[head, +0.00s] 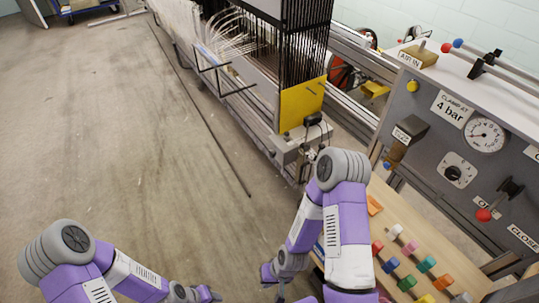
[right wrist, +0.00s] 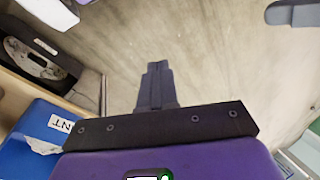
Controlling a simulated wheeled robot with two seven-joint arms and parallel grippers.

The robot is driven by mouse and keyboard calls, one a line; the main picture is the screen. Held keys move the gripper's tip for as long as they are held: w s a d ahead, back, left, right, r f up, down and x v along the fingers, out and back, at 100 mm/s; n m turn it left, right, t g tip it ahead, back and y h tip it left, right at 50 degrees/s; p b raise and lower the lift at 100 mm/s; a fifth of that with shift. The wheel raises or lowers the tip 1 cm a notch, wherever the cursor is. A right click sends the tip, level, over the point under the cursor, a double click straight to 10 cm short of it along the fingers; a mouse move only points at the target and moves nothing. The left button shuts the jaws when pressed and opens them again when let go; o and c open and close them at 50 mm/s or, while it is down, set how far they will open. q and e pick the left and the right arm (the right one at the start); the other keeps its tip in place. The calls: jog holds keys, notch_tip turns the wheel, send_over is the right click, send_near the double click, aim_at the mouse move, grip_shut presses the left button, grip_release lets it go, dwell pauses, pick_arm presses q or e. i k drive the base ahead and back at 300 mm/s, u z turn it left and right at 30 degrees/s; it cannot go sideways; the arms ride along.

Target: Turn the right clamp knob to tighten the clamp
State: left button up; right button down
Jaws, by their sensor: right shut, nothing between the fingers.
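The black knob (head: 313,119) at the lower right end of the warp frame, beside a yellow plate (head: 302,103), looks like a clamp knob; I cannot tell for sure that it is the right clamp knob. My right gripper (head: 274,281) hangs low at the bottom middle of the head view, well below and apart from that knob. In the right wrist view its fingers (right wrist: 156,85) are shut together with nothing between them, over bare floor. My left gripper (head: 207,293) is at the bottom edge, small and partly cut off; its opening is unclear.
A grey control panel (head: 430,108) with a gauge (head: 484,135), dial (head: 455,174) and red-ended lever (head: 490,211) stands at right. A wooden board (head: 399,236) with coloured pegs lies below it. A blue bin (right wrist: 36,135) is close to my right wrist. The floor (head: 120,130) at left is clear.

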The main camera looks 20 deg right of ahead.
aim_at(272, 153)
jog(key=u, duration=0.35)
jog(key=k, duration=1)
jog(key=u, duration=0.7)
jog(key=i, duration=2)
jog(key=z, duration=0.4)
jog(key=i, duration=1.95)
jog(key=z, duration=1.35)
jog(key=i, duration=1.05)
jog(key=z, duration=1.65)
jog(key=i, duration=0.5)
jog(key=z, duration=0.35)
